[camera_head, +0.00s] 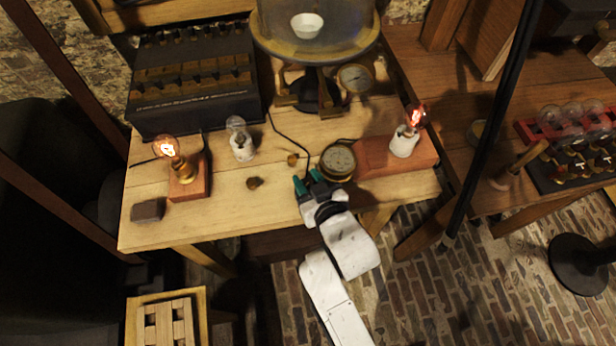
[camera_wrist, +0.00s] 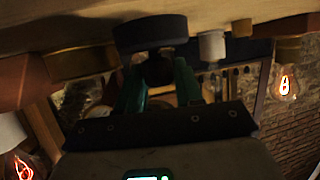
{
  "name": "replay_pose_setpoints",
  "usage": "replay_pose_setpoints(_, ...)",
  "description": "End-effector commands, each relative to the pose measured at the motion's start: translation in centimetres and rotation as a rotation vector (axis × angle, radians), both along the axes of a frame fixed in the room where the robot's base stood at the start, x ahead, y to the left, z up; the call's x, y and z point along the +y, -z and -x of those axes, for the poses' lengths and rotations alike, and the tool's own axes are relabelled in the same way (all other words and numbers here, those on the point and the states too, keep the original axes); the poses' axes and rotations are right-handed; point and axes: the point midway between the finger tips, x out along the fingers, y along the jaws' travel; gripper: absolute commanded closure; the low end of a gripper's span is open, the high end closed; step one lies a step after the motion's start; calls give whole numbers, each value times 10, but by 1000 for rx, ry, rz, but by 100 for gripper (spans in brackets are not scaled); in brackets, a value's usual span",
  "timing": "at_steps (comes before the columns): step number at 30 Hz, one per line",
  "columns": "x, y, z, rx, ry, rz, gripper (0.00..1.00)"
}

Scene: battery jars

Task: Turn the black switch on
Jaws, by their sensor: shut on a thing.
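My gripper (camera_head: 306,184) is at the front edge of the wooden table, just left of the round brass gauge. In the wrist view its green fingers (camera_wrist: 158,85) are shut around a dark round knob (camera_wrist: 158,70). The knob sits against a wide black disc (camera_wrist: 150,32), which looks like the base of the black switch. In the head view my gripper mostly hides the switch. The picture does not make clear which way the switch is set.
The brass gauge (camera_head: 338,161) stands close to my gripper. A lit bulb (camera_head: 166,147) stands at left and a red-glowing bulb (camera_head: 416,116) at right on a wooden block (camera_head: 372,157). An unlit bulb (camera_head: 237,124) stands between. A black battery case (camera_head: 190,112) is at the back.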

Motion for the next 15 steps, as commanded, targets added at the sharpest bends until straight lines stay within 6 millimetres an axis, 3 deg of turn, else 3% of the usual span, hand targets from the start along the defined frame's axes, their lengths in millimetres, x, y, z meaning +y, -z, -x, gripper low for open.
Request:
replay_pose_setpoints(13,-2,2,0,2,21,3,95)
replay_pose_setpoints(14,-2,2,0,2,21,3,63)
replay_pose_setpoints(15,-2,2,0,2,21,3,59)
